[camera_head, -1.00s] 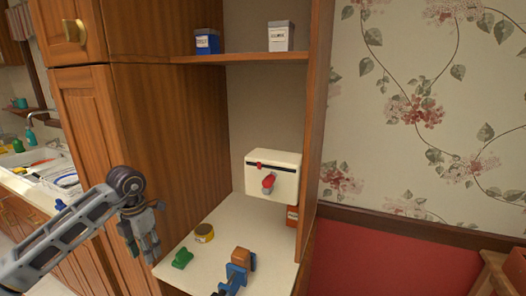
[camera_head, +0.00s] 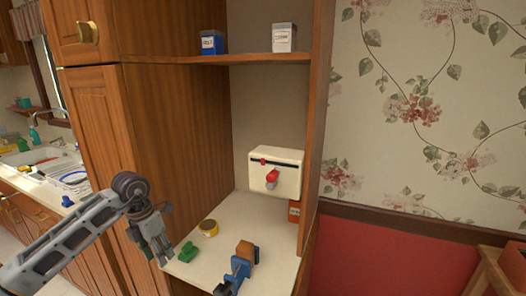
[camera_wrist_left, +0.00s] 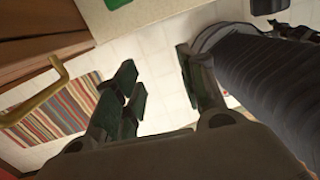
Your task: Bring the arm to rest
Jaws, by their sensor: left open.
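My left gripper (camera_head: 160,247) hangs in front of the wooden cabinet, at the left edge of the white counter, with its fingers pointing down. Its fingers are apart and empty; in the left wrist view the open gripper (camera_wrist_left: 160,95) has only tiled floor between the fingers. My left arm comes in from the lower left. My right gripper is in neither view.
A cream box (camera_head: 277,172) hangs above. In the wrist view a striped rug (camera_wrist_left: 50,118) and cabinet handle (camera_wrist_left: 35,100) show.

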